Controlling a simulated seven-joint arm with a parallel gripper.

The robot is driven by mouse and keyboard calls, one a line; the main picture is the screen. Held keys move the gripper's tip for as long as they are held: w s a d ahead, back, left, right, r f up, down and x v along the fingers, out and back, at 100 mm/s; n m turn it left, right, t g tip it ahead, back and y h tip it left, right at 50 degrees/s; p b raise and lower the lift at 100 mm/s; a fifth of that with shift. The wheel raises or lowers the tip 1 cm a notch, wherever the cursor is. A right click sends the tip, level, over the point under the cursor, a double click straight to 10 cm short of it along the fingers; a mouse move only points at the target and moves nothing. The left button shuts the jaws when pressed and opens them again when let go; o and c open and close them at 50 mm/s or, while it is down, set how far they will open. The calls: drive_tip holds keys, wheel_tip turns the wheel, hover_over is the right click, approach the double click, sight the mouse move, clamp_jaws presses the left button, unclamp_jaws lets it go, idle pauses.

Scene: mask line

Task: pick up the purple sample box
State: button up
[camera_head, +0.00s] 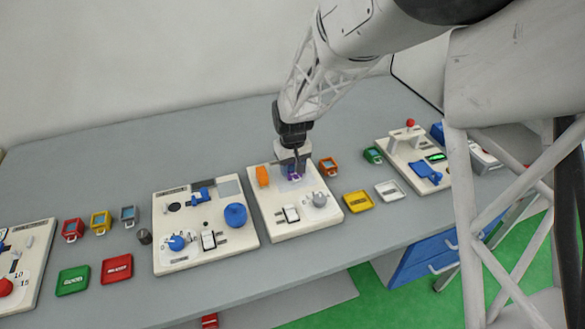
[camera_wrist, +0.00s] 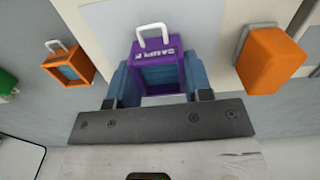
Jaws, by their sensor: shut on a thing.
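The purple sample box (camera_wrist: 158,66) has a white handle and a blue-grey front panel, with white lettering on its edge. It sits between the blue fingers of my gripper (camera_wrist: 158,82) in the wrist view. My gripper is shut on it. In the head view my gripper (camera_head: 293,171) points down over the white panel at the centre, and only a small purple part of the box (camera_head: 295,177) shows below it. Whether the box touches the panel is hidden.
An orange block (camera_head: 262,176) stands on the same white panel (camera_head: 270,220), left of the gripper. An orange box (camera_head: 328,167) is just right of it, with a green box (camera_head: 373,155) farther right. Yellow (camera_head: 358,201) and white (camera_head: 390,190) trays lie in front.

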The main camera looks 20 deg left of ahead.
sight(293, 167)
drive_tip(key=shift+r, duration=0.7)
drive_tip(key=shift+s+d+r, duration=0.1)
drive_tip(key=shift+r, duration=0.85)
drive_tip(key=s+d, duration=0.3)
drive_tip(key=s, duration=0.1)
drive_tip(key=s+d+r, duration=0.1)
drive_tip(key=s+d, duration=0.2)
drive_tip(key=s, duration=0.1)
drive_tip(key=s+d, duration=0.4)
drive_tip(key=shift+r, duration=0.15)
drive_tip(key=shift+d, duration=0.1)
drive_tip(key=shift+d, duration=0.55)
drive_tip(key=d, duration=0.5)
drive_tip(key=d+f, duration=0.1)
drive_tip(key=d, duration=0.4)
drive_tip(key=s+d+f, duration=0.1)
drive_tip(key=d, duration=0.3)
drive_tip(key=shift+d+f, duration=0.25)
drive_tip(key=shift+d, duration=0.15)
drive_tip(key=shift+s+d+f, duration=0.1)
drive_tip(key=shift+d+f, duration=0.05)
drive_tip(key=shift+d, duration=0.55)
